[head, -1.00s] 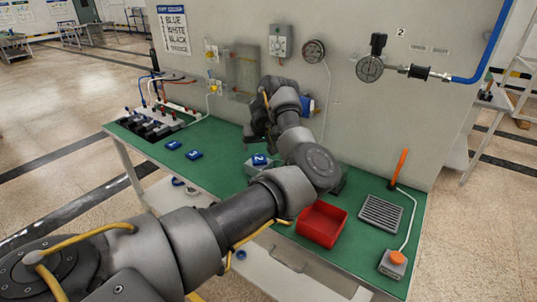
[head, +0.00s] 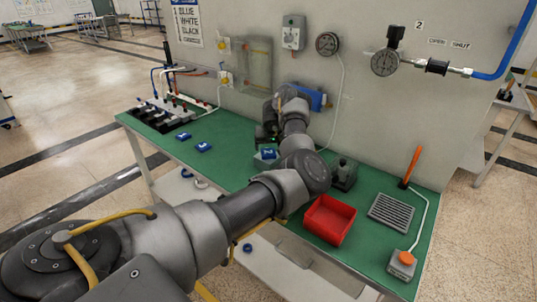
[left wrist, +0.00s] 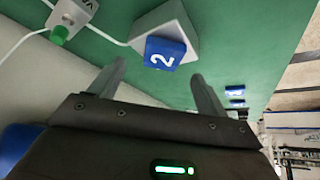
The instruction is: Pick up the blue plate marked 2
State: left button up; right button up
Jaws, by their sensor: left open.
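The blue plate marked 2 (head: 269,154) rests on a light grey block on the green bench top, partly hidden by my left arm. In the left wrist view the plate (left wrist: 163,53) lies tilted on the block's (left wrist: 180,21) face, between and beyond the fingertips. My left gripper (left wrist: 155,74) is open and empty, its two fingers apart and pointing toward the plate. In the head view my left gripper (head: 267,136) is dark, close by the plate and partly hidden by its own arm. My right gripper is not in view.
Two more blue plates (head: 183,136) (head: 204,147) lie left on the bench. A red tray (head: 329,220), a grey grate (head: 391,212), an orange-button box (head: 402,263) and a dark fixture (head: 344,172) stand to the right. The grey panel (head: 360,115) rises behind.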

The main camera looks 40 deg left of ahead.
aim_at(269, 152)
pick_arm(q)
jog(key=x, duration=0.4)
jog(key=shift+s+f, duration=0.15)
jog(key=shift+f, duration=0.1)
jog(key=shift+r, duration=0.1)
jog(key=c, duration=1.2)
jog(key=shift+o, duration=0.2)
notch_tip(269, 152, up, 28)
